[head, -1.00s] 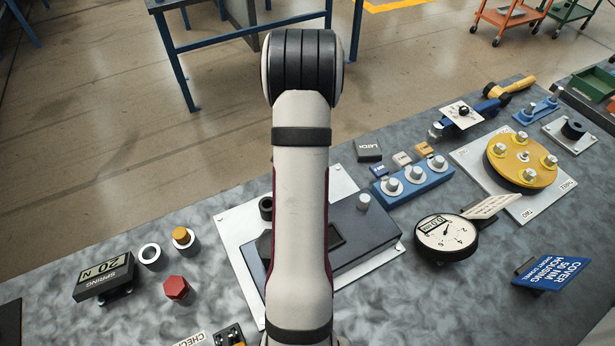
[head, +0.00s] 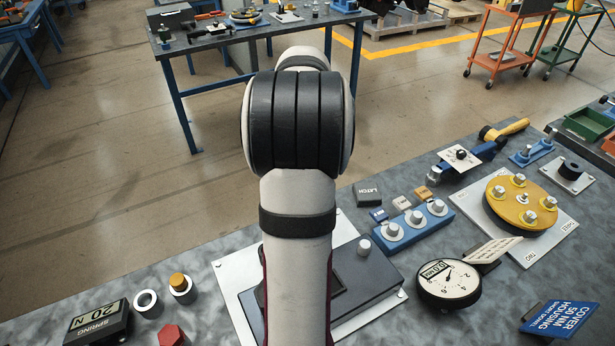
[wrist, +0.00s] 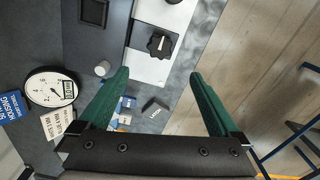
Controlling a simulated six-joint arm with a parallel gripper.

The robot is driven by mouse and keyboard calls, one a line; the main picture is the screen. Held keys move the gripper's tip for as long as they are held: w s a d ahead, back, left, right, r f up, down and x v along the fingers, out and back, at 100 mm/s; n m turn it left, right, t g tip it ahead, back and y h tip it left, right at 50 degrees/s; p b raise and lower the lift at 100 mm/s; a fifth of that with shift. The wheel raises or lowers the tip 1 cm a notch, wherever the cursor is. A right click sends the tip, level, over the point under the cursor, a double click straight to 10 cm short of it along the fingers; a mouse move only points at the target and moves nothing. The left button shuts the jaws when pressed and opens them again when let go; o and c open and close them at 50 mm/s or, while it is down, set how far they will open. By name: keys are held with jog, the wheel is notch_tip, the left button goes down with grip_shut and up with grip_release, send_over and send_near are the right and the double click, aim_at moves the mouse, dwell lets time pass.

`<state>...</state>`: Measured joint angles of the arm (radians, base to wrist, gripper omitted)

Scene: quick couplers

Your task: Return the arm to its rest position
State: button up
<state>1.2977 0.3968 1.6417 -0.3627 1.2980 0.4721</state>
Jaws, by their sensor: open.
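My gripper (wrist: 158,100) shows in the wrist view as two green fingers spread wide apart, with nothing held between them. It hangs above the bench, near its edge with the floor. In the head view my arm rises through the middle of the picture and hides part of the bench; the gripper itself is not seen there. Below the fingers in the wrist view are a black knob (wrist: 160,44) on a pale plate and a dark block marked LATCH (wrist: 155,108). The latch block also shows in the head view (head: 368,194).
The grey bench (head: 225,320) holds a dial gauge (head: 448,285), a yellow disc with pegs (head: 522,200), a blue block with steel pegs (head: 412,230) and a blue sign (head: 560,318). A second table (head: 225,38) stands behind. Floor lies between them.

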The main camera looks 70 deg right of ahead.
jog(key=shift+r, duration=0.6)
jog(key=w+a+r+n, duration=0.2)
jog(key=w+a+n, duration=0.35)
jog(key=a, duration=0.65)
jog(key=w+a+r+n, duration=0.2)
jog(key=w+a+n, duration=0.3)
jog(key=a, duration=0.8)
jog(key=s+a+f+n+y, duration=0.1)
jog(key=s+a+n, duration=0.3)
jog(key=a, duration=0.5)
jog(key=s+a+f+n, duration=0.2)
jog(key=s+a+n, duration=0.2)
jog(key=a, duration=0.4)
jog(key=shift+s+a+f+y, duration=0.25)
jog(key=shift+s+a+y, duration=0.1)
jog(key=shift+y, duration=0.05)
jog(key=shift+o, duration=0.2)
